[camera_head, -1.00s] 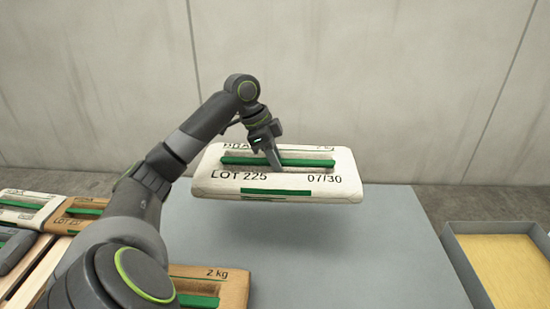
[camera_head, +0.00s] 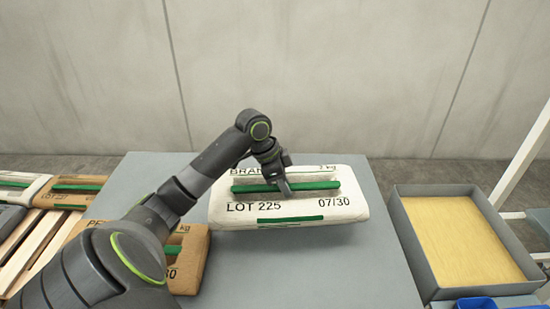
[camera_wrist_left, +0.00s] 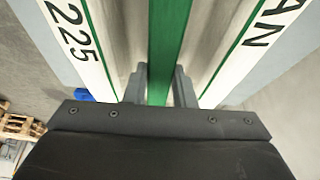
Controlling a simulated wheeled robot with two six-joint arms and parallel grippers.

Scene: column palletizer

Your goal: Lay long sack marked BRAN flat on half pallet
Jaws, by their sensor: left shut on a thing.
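The long white sack marked BRAN (camera_head: 290,208) has green stripes and the print LOT 225. It hangs roughly level above the grey table, towards its right side. My left gripper (camera_head: 283,186) is shut on the green strip along the middle of the sack's top. In the left wrist view, both fingers (camera_wrist_left: 158,88) straddle this green strip (camera_wrist_left: 168,45), between the printed white edges. A slatted wooden pallet (camera_head: 38,238) shows at the left edge, partly hidden by my arm and by sacks; I cannot tell whether it is the half pallet. My right gripper is not in view.
A brown sack (camera_head: 187,262) lies on the grey table (camera_head: 330,275), partly behind my left arm. White and brown sacks (camera_head: 68,190) lie by the pallet. A grey tray with a yellow floor (camera_head: 396,215) stands at right, near a blue bin (camera_head: 475,303) and white post (camera_head: 520,165).

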